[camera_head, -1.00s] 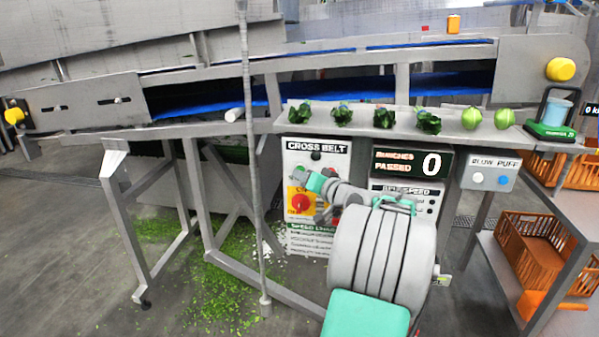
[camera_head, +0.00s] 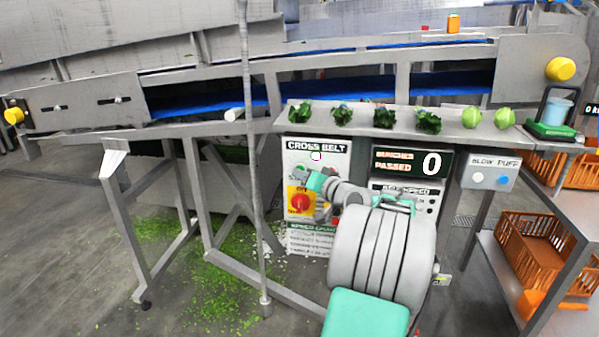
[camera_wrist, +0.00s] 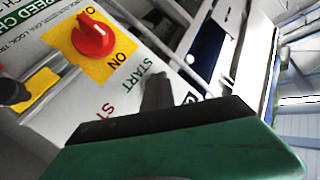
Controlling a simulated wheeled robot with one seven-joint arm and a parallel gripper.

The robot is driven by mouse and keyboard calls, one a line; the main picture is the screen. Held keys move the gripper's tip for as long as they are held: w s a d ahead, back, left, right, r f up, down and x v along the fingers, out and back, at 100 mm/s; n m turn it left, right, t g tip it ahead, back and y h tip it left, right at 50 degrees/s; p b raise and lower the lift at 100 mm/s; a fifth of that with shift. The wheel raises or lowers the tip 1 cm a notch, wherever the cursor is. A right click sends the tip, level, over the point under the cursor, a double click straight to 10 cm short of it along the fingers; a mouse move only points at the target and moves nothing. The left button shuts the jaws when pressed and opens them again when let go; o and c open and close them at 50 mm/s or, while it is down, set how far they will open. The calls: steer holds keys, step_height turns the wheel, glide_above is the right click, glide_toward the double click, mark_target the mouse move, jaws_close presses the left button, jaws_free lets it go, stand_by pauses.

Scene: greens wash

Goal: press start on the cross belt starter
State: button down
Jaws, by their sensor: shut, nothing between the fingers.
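The cross belt starter is a white panel (camera_head: 327,158) headed CROSS BELT, under the conveyor. A round lamp (camera_head: 316,156) near its top glows white with a pink rim. My gripper (camera_head: 300,172) is at the panel's left side, its fingers shut and empty. In the wrist view the closed fingertips (camera_wrist: 158,88) are beside the START lettering (camera_wrist: 145,76). The start button is hidden behind them, and I cannot tell contact. A red rotary knob (camera_head: 299,202) on a yellow plate sits below; it also shows in the wrist view (camera_wrist: 93,38), near an ON mark.
A counter sign (camera_head: 411,163) reading 0 and a blow puff box (camera_head: 490,174) stand to the right. Several green bunches (camera_head: 384,117) lie on the ledge above. A thin grey post (camera_head: 252,190) rises left of the panel. Orange crates (camera_head: 540,250) are at far right.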

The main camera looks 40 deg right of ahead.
steer(key=shift+s+a, duration=0.4)
steer(key=shift+a, duration=0.1)
steer(key=s+a, duration=0.1)
steer(key=a, duration=0.1)
steer(key=s+a+b, duration=0.1)
steer(key=s+a, duration=0.1)
steer(key=shift+b, duration=0.3)
stand_by(0.5)
